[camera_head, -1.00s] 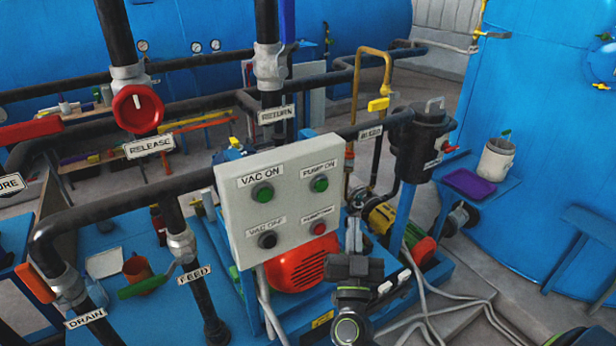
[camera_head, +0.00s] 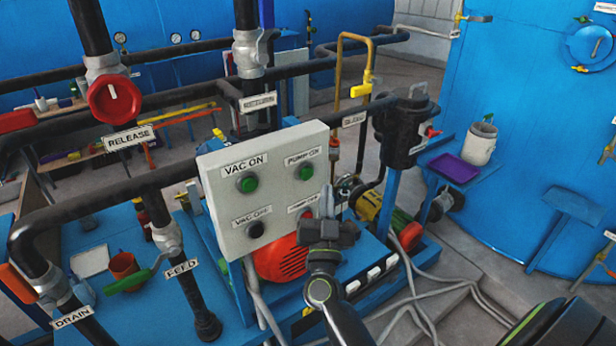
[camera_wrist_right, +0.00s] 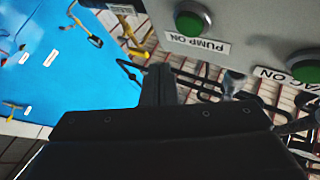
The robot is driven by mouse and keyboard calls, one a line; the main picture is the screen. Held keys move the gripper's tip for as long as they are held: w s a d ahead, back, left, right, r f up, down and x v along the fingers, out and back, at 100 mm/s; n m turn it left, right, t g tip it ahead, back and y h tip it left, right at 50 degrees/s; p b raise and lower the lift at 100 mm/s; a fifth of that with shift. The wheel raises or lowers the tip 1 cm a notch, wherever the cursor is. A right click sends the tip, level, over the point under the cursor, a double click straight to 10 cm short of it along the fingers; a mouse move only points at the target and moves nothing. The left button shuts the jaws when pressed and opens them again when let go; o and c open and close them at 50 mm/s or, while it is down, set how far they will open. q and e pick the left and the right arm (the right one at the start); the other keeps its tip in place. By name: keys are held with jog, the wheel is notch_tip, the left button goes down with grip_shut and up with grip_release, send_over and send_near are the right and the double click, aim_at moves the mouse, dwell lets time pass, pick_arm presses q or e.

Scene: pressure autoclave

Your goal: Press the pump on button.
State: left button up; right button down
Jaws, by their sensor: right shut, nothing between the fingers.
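The grey control box (camera_head: 225,185) shows several buttons in the head view. The green pump on button (camera_head: 306,173) is at its upper right, under the PUMP ON label (camera_head: 304,156). The green vac on button (camera_head: 247,183) is at the upper left, and the dark vac off button (camera_head: 255,229) is below it. My right gripper (camera_head: 327,205) is shut and empty, pointing up in front of the box's lower right, partly covering the red pump off button. In the right wrist view, the pump on button (camera_wrist_right: 192,18) is beyond the fingers (camera_wrist_right: 158,85). My left gripper is out of view.
Dark pipes with a red release valve (camera_head: 115,100) stand to the left. A black canister (camera_head: 405,130) and a purple tray (camera_head: 454,168) are to the right. The red motor (camera_head: 281,260) sits below the box. A large blue tank (camera_head: 530,120) fills the right.

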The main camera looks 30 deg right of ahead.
aim_at(307, 174)
jog(key=shift+w+a, duration=0.15)
jog(key=shift+w, duration=1.7)
jog(key=shift+w, duration=0.15)
dwell(0.5)
jog(key=shift+w+p, duration=0.3)
jog(key=shift+p, duration=0.1)
